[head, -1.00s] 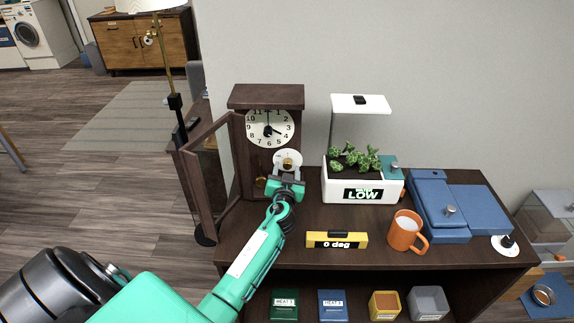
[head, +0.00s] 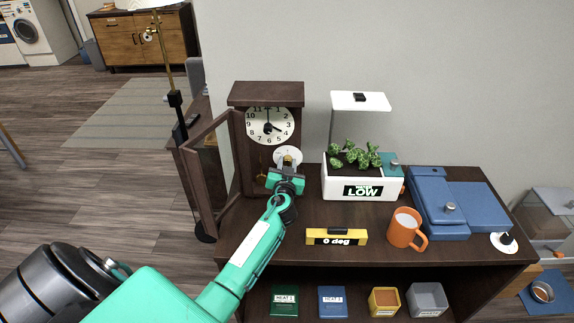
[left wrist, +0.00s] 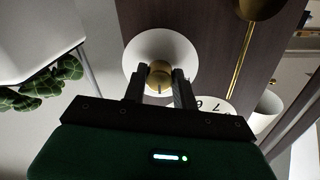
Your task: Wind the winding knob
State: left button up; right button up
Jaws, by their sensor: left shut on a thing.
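The winding knob (left wrist: 159,77) is a brass knob on a round white plate (left wrist: 150,52), on the front of a dark wooden clock (head: 233,101). In the left wrist view it sits between my two dark fingertips. My left gripper (head: 288,167) is shut on the knob, in front of the clock below its dial (head: 269,125). In the head view the gripper covers much of the knob and the lower part of the white plate. The clock's glazed door (head: 205,178) stands open to the left. My right gripper is out of view.
A white planter (head: 345,187) with a lamp hood stands right of the clock. A yellow level (head: 318,237), an orange mug (head: 404,232) and a blue box (head: 432,205) also sit on the cabinet top (head: 300,262). Several small boxes lie on the shelf below.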

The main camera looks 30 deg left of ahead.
pick_arm(q)
jog(key=shift+m, duration=0.3)
jog(key=m, duration=0.4)
jog(key=shift+b, duration=0.4)
jog(key=m, duration=0.5)
jog(key=m+p, duration=0.1)
jog(key=m, duration=0.2)
jog(key=shift+g, duration=0.3)
jog(key=m+p, duration=0.1)
jog(key=m, duration=0.2)
jog(key=shift+r, duration=0.1)
jog(key=m+p, duration=0.1)
jog(key=m, duration=0.3)
jog(key=shift+m, duration=0.3)
jog(key=shift+m+p, duration=0.3)
jog(key=shift+m, duration=0.2)
jog(key=shift+d, duration=0.1)
